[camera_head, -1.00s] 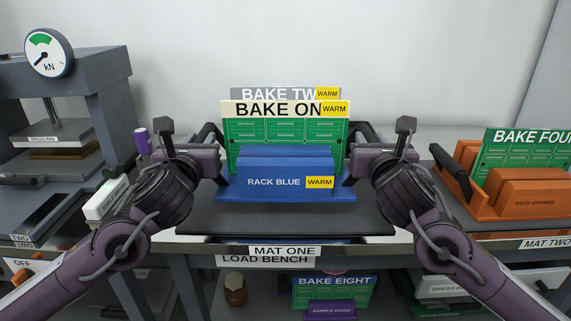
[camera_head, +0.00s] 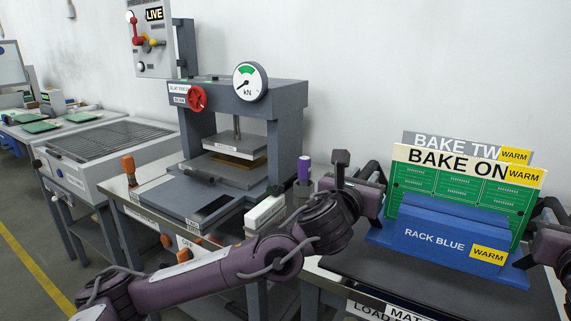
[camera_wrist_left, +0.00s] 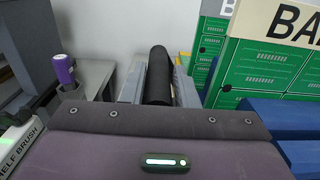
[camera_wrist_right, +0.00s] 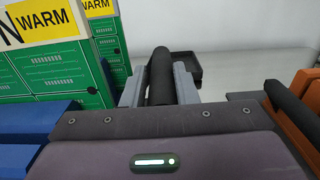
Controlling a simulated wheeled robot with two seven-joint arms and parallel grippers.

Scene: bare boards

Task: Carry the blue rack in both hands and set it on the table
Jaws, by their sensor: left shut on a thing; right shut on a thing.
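The blue rack (camera_head: 440,238) is at the right of the head view, over the dark mat (camera_head: 400,282) on the bench. It holds green boards; the front one (camera_head: 425,180) is labelled BAKE ON and WARM, with a BAKE TW board behind. My left gripper (camera_head: 372,180) is shut on the rack's left black handle, which shows in the left wrist view (camera_wrist_left: 158,75). My right gripper (camera_head: 552,215) is at the rack's right side, partly cut off; the right wrist view shows it shut on the right black handle (camera_wrist_right: 160,75). I cannot tell whether the rack touches the mat.
A grey press (camera_head: 240,135) with a dial stands left of the rack. Further left are a grated table (camera_head: 90,140) and another bench. An orange rack (camera_wrist_right: 305,110) is to the right.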

